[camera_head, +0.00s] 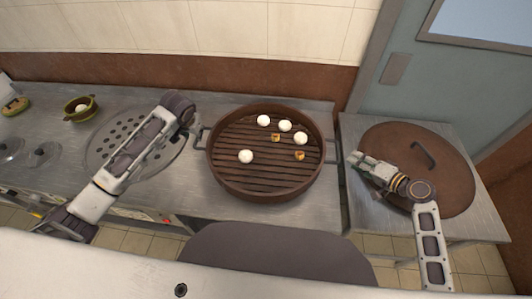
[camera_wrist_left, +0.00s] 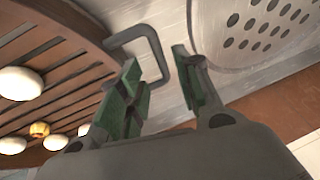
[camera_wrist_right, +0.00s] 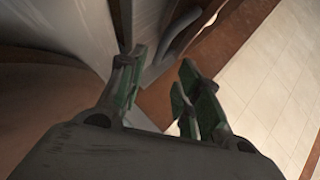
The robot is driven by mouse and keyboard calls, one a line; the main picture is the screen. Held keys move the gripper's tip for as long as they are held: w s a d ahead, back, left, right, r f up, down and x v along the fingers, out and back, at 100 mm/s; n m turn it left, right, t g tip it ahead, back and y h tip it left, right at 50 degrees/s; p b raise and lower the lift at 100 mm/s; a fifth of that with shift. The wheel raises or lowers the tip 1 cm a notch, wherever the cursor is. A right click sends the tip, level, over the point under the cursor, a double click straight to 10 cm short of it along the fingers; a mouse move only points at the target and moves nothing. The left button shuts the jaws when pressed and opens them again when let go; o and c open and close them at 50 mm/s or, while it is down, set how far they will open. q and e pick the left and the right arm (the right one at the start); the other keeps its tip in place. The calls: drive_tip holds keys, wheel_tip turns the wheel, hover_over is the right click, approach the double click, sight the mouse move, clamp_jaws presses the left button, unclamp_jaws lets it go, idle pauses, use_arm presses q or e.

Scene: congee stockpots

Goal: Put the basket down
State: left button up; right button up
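The basket (camera_head: 219,180) is a round brown steamer with a slatted floor and a metal handle on each side. It appears level and on the steel counter, though its underside is hidden. Several white buns (camera_head: 246,157) and two small yellow-brown pieces (camera_head: 300,155) lie in it. My left gripper (camera_head: 194,128) is at the left handle; in the left wrist view its fingers (camera_wrist_left: 162,90) are apart, with the handle (camera_wrist_left: 152,42) close by or between them. My right gripper (camera_head: 360,168) is right of the right handle (camera_head: 334,152); its fingers (camera_wrist_right: 158,95) are apart and look empty.
A perforated steel plate (camera_head: 112,132) lies left of the basket. A large brown lid (camera_head: 440,180) with a handle covers the right-hand table, under my right gripper. A green bowl (camera_head: 80,108) and glass lids (camera_head: 45,152) stand at the far left. A tiled wall is behind.

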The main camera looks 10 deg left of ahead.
drive_tip(key=shift+v, duration=1)
drive_tip(key=shift+s, duration=0.1)
